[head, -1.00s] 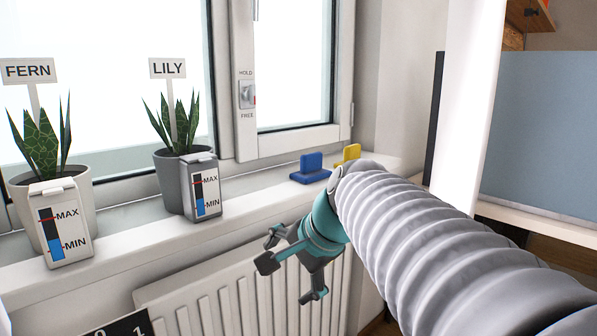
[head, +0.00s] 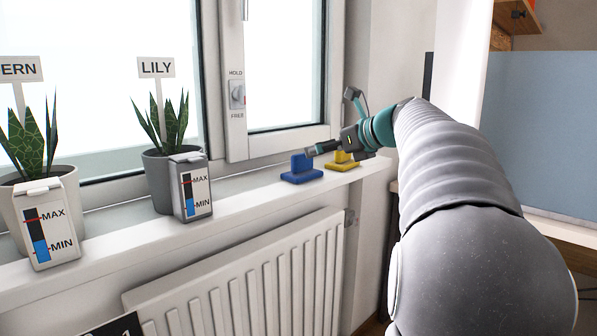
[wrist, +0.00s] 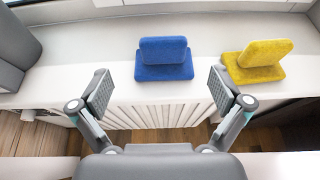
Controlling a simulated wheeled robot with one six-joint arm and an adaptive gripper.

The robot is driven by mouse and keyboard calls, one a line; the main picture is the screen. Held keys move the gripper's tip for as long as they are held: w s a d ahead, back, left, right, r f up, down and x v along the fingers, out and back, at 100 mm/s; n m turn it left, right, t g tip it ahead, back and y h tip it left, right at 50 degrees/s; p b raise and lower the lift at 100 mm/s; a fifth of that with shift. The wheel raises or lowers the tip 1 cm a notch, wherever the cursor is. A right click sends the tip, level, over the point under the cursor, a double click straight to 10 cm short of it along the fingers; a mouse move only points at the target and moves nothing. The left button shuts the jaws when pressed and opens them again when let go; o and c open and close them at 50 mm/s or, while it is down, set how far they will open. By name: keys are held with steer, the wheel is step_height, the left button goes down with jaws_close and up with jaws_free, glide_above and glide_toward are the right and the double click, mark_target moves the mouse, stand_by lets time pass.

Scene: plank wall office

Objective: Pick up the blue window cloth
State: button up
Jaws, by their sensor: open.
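The blue window cloth (head: 302,169) lies on the white window sill, with a flat base and an upright part. In the wrist view the blue cloth (wrist: 164,59) is ahead of my gripper, roughly centred between the fingers and beyond their tips. My gripper (head: 330,122) is above the sill at its right part, in front of the yellow cloth in the head view. In the wrist view my gripper (wrist: 161,92) is open and empty, its two pads wide apart. It does not touch the blue cloth.
A yellow cloth (wrist: 258,60) of the same shape stands right of the blue one, partly hidden by my gripper in the head view (head: 342,163). The LILY pot (head: 157,180) and its gauge box (head: 193,188) stand left. A radiator (head: 240,275) is below the sill (head: 245,205).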

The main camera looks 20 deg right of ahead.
mark_target(305, 159)
steer(key=x, duration=0.8)
steer(key=shift+d+f, duration=0.25)
steer(key=shift+f, duration=0.2)
steer(key=shift+w+a+f, duration=0.15)
steer(key=shift+w+a, duration=0.05)
steer(key=shift+w, duration=0.25)
steer(key=shift+c, duration=0.3)
steer(key=c, duration=1.1)
